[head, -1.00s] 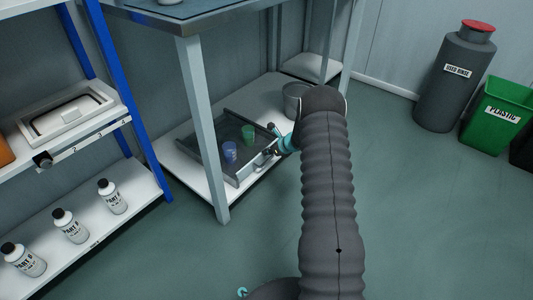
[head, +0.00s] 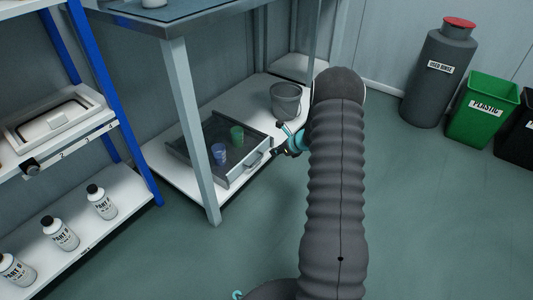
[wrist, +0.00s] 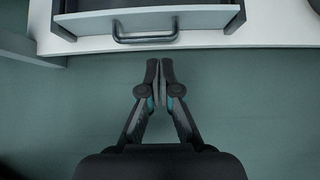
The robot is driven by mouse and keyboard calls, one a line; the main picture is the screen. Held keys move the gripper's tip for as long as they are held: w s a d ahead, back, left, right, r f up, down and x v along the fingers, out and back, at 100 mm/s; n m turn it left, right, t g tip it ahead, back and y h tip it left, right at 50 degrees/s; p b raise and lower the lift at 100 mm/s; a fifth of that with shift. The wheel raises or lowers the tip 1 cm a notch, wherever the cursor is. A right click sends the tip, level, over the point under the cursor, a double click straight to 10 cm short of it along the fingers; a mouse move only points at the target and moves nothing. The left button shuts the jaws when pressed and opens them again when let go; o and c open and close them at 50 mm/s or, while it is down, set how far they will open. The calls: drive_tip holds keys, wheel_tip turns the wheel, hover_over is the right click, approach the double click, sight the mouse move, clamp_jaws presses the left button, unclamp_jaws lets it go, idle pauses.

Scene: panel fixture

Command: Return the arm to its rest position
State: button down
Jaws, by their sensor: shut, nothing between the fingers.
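My gripper (wrist: 159,82) is shut and empty in the wrist view, its two fingertips together over the green floor. It is apart from the drawer (wrist: 150,24), whose dark handle (wrist: 145,38) lies ahead of the fingertips. In the head view my gripper (head: 277,152) is small and sits just right of the open grey drawer (head: 236,179), near its handle (head: 254,161). My grey ribbed arm reaches forward from the bottom of the head view and hides part of the lower shelf's right end.
A blue cup (head: 219,154) and a green cup (head: 237,136) stand in the drawer. A grey bucket (head: 286,103) stands behind it. A table leg (head: 191,130) rises at left. A green plastic bin (head: 482,112) and a used-rinse container (head: 436,75) stand at right. Floor between is clear.

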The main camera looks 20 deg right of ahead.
drive_tip(key=shift+v, duration=1.2)
drive_tip(key=shift+a, duration=0.1)
drive_tip(key=s+a+r+n+g+y, duration=0.1)
drive_tip(key=s+a+n+g, duration=0.15)
drive_tip(key=s+n, duration=0.3)
drive_tip(key=s+a+r+n+g+y, duration=0.1)
drive_tip(key=s+a+r+n+g, duration=0.1)
drive_tip(key=s+a+n, duration=0.3)
drive_tip(key=s+a+r+n+h+p, duration=0.2)
drive_tip(key=s+r+n, duration=0.4)
drive_tip(key=s+r, duration=0.3)
drive_tip(key=s+a+r+n+t+h+p, duration=0.1)
drive_tip(key=s+a+r+n+p, duration=0.3)
drive_tip(key=r, duration=1.3)
drive_tip(key=s+a+r+n+t+h+p, duration=0.1)
drive_tip(key=s+a+r+n+h+p, duration=0.2)
drive_tip(key=s+a+r+n, duration=0.4)
drive_tip(key=s+r+n, duration=0.2)
drive_tip(key=s+r, duration=0.4)
drive_tip(key=s, duration=0.3)
drive_tip(key=shift+s+a+r+h, duration=0.15)
drive_tip(key=shift+a+r+h, duration=0.1)
drive_tip(key=shift+r+h, duration=0.05)
